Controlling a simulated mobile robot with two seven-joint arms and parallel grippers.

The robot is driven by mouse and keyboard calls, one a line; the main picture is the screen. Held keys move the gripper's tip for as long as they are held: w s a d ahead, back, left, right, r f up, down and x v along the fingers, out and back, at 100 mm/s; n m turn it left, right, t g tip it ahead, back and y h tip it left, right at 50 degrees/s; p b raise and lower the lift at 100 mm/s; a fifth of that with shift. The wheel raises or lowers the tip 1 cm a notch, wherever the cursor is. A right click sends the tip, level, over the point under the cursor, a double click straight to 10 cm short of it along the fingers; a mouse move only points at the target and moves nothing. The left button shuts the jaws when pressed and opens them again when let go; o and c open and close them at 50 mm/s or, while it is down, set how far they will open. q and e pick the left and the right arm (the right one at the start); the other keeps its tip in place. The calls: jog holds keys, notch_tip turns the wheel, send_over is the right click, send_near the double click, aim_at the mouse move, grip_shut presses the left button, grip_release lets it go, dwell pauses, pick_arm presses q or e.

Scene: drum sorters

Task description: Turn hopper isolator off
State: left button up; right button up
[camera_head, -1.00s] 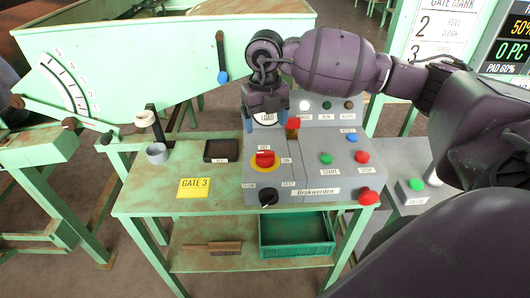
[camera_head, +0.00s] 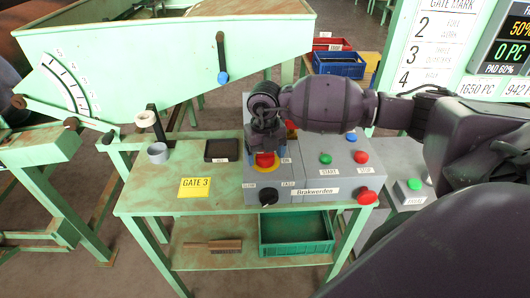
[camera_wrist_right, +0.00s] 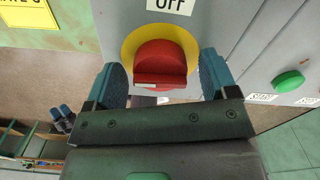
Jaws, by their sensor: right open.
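The hopper isolator is a red rotary knob (camera_head: 265,160) on a yellow disc, on the grey control box (camera_head: 230,190) on the green table. In the head view my right gripper covers its upper part. In the right wrist view the red knob (camera_wrist_right: 160,65) sits between the two blue fingertips, under a label reading OFF. My right gripper (camera_wrist_right: 165,82) is open, with a finger on each side of the knob and a gap visible at both sides. I cannot tell whether a finger touches it.
A black knob (camera_head: 268,195) sits below the isolator. Green (camera_head: 325,158) and red (camera_head: 361,157) buttons and a red mushroom button (camera_head: 367,195) are to the right.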

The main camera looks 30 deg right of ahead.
jog(key=c, duration=0.9)
